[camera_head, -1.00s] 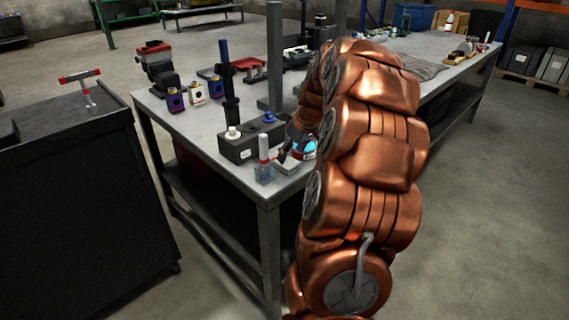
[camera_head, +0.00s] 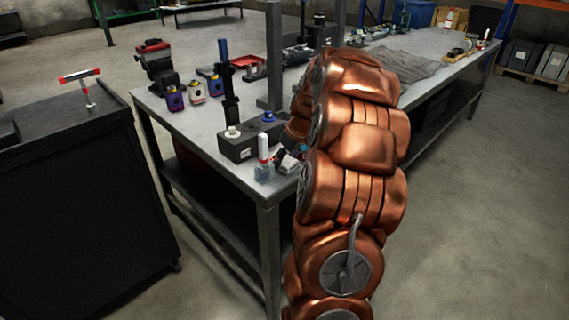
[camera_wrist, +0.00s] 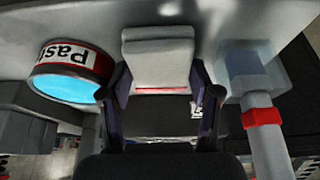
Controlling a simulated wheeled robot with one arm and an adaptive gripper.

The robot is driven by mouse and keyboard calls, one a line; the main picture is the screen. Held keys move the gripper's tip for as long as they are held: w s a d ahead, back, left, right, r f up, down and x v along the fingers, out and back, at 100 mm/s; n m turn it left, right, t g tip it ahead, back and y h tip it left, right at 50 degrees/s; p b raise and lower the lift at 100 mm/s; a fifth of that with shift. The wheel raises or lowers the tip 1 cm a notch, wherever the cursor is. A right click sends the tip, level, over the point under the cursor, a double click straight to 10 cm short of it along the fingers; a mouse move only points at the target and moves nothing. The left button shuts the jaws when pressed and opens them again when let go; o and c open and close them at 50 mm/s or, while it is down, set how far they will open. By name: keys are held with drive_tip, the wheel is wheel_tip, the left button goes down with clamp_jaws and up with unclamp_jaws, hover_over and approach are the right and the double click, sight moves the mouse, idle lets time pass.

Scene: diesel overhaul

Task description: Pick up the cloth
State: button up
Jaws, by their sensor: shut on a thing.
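A white folded cloth with a thin red stripe (camera_wrist: 158,62) is between the two dark fingers of my gripper (camera_wrist: 158,82) in the wrist view. The fingers touch it on both sides, and my gripper is shut on it. In the head view the cloth (camera_head: 289,165) shows as a small pale patch at the workbench's near corner, beside a clear bottle. Most of my gripper is hidden there behind my copper-coloured arm. I cannot tell how far the cloth is above the bench top.
A tin with a blue lid (camera_wrist: 70,80) stands close left of my gripper. A clear bottle with a red band (camera_wrist: 262,118) is close right. A dark block with knobs (camera_head: 250,137) is behind on the bench. A grey crumpled sheet (camera_head: 405,66) lies farther along.

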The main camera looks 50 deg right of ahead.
sight(286, 160)
wheel_tip(286, 160, up, 10)
drive_tip(key=b, duration=0.1)
drive_tip(key=shift+b, duration=0.35)
idle(0.3)
drive_tip(key=o, duration=0.6)
drive_tip(key=shift+c, duration=0.2)
drive_tip(key=c, duration=0.4)
